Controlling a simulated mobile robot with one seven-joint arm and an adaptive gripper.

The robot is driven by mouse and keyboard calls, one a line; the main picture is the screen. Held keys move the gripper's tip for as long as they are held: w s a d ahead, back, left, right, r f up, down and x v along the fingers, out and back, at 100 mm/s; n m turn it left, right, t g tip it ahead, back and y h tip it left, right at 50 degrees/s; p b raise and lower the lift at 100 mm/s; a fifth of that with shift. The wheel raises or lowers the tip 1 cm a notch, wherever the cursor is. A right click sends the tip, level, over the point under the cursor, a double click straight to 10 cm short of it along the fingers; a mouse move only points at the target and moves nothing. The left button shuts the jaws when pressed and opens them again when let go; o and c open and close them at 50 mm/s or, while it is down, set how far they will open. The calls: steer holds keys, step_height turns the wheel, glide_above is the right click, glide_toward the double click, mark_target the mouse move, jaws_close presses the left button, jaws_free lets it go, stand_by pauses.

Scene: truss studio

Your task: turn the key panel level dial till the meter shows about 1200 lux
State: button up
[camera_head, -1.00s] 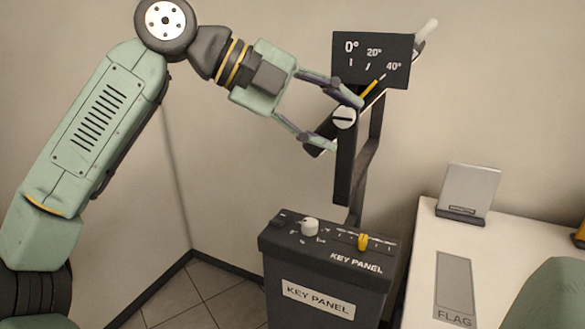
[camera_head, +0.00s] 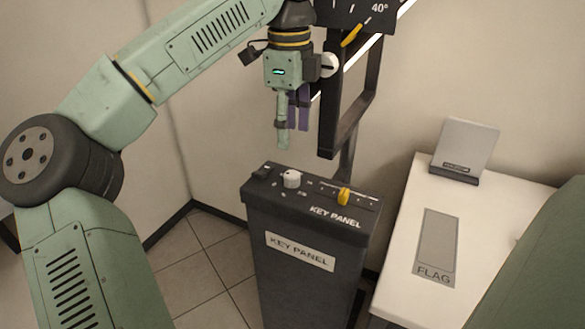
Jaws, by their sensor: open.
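The key panel (camera_head: 300,285) is a dark box on the floor with a sloping top labelled KEY PANEL. A white round dial (camera_head: 291,179) stands at the left of its top, with small marks around it. A yellow slider knob (camera_head: 343,196) sits on a scale at the right. My gripper (camera_head: 291,140) points down above the panel, a short way over the white dial and apart from it. Its fingers are apart with nothing between them. No lux meter reading can be made out in this view.
A black angle plate (camera_head: 355,14) with a yellow pointer (camera_head: 351,35) and a white knob (camera_head: 329,65) hangs on a dark frame close beside my gripper. A white table (camera_head: 396,285) at right bears a FLAG patch (camera_head: 436,245) and a grey upright plate (camera_head: 465,148).

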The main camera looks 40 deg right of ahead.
mark_target(292, 174)
step_height(292, 174, down, 10)
steer(key=shift+d+f+p, duration=0.1)
steer(key=shift+p, duration=0.8)
jaws_close()
